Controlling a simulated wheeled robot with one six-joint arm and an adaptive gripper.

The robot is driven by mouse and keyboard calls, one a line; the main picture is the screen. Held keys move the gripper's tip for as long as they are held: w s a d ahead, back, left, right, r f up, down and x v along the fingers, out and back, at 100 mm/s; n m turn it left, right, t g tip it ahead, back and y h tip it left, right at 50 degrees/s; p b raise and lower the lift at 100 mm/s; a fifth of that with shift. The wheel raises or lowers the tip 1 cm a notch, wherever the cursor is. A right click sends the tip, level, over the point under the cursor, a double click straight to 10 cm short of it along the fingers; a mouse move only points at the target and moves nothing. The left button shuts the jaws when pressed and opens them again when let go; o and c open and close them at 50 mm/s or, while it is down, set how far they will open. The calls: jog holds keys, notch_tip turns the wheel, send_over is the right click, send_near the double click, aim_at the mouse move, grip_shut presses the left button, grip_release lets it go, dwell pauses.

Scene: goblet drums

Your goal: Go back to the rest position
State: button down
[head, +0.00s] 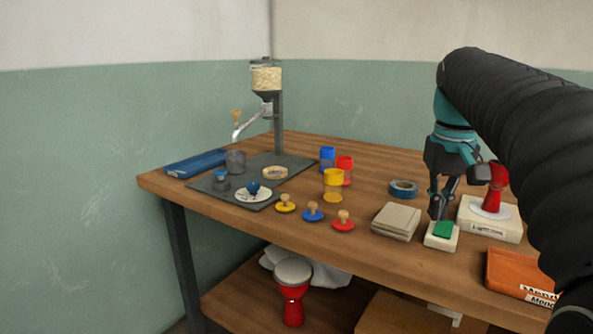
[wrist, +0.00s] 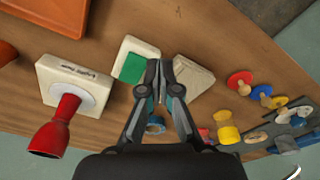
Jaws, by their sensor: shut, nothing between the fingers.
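My gripper (head: 437,212) hangs over the right part of the wooden table, just above and behind a white block with a green top (head: 443,231). In the wrist view my gripper (wrist: 159,68) has its fingertips together, with nothing between them. The green-topped block (wrist: 134,62) lies beside the fingertips in that view. A red goblet drum (head: 494,190) stands on a cream box (head: 478,220) to the right of my gripper. I cannot tell from the head view whether the fingertips touch anything.
A stack of beige sheets (head: 396,221) lies left of my gripper, with a blue tape ring (head: 404,189) behind. An orange tray (head: 515,274) is at the front right. Knobbed lids, coloured jars and a hopper stand (head: 278,125) are further left. Another red drum (head: 293,295) is on the lower shelf.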

jog(key=s+a+f+t, duration=0.1)
jog(key=s+a+f, duration=0.1)
jog(key=s, duration=0.1)
jog(key=s+a+f, duration=0.2)
jog(key=s+f, duration=0.1)
jog(key=s+a+f+t, duration=0.1)
jog(key=s+a+f, duration=0.2)
jog(key=s, duration=0.1)
jog(key=shift+f+t, duration=0.15)
jog(key=shift+t, duration=0.15)
jog(key=s+a+f+t, duration=0.1)
jog(key=s+a+f, duration=0.2)
jog(key=s+f, duration=0.4)
notch_tip(320, 180, down, 3)
jog(key=shift+s+a+f+n+t, duration=0.1)
jog(key=shift+s+a+n+t, duration=0.1)
jog(key=shift+n+t, duration=0.15)
